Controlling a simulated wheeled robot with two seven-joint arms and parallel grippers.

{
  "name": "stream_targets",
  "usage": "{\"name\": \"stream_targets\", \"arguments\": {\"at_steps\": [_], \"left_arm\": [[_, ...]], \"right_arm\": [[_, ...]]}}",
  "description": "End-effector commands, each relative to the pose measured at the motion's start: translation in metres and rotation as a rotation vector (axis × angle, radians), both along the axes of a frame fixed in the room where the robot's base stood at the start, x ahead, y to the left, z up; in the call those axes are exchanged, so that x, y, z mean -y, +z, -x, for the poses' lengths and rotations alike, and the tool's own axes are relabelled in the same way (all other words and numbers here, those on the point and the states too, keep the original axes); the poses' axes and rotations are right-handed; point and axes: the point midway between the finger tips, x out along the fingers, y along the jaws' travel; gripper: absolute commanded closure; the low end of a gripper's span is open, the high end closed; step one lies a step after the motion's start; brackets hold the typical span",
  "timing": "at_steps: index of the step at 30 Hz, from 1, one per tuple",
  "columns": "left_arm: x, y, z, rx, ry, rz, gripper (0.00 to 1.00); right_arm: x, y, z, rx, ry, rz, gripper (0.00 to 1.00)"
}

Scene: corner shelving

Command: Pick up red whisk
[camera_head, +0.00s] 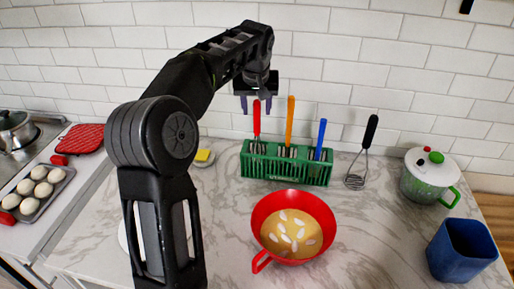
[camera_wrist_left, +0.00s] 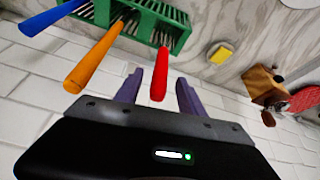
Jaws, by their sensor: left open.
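The red whisk (camera_head: 257,118) stands upright in the left part of a green rack (camera_head: 259,167), with its red handle pointing up. My left gripper (camera_head: 257,104) is open above the rack, with its fingertips at either side of the top of the red handle. In the left wrist view the red handle (camera_wrist_left: 159,76) lies between the two purple fingers (camera_wrist_left: 158,92), with gaps showing at both sides. The whisk's wire end is partly hidden by the rack. My right gripper is not in view.
Orange-handled (camera_head: 291,115) and blue-handled (camera_head: 321,134) whisks stand in the same rack. A black-handled whisk (camera_head: 369,134) is to its right, and a red bowl (camera_head: 266,205) is in front. The tiled wall is close behind. A pot (camera_head: 418,185) and blue container (camera_head: 440,255) stand at right.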

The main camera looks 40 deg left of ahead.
Motion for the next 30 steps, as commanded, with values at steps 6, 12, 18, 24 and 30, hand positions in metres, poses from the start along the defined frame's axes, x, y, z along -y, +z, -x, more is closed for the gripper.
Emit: {"name": "stream_targets", "arguments": {"at_steps": [6,12,18,24,30], "left_arm": [[-0.008,-0.026,-0.011,-0.005,0.002,0.001,0.53],[-0.011,-0.04,-0.016,0.001,0.001,0.0,0.53],[-0.011,-0.04,-0.016,0.001,0.0,-0.001,0.53],[-0.011,-0.04,-0.016,0.001,0.0,-0.001,0.53],[-0.011,-0.04,-0.016,0.001,0.001,0.0,0.57]], "right_arm": [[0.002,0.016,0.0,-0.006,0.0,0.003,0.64],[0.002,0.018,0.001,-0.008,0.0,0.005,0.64],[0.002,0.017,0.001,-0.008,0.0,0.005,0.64],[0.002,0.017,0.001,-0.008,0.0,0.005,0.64],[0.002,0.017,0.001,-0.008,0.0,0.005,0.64]]}}
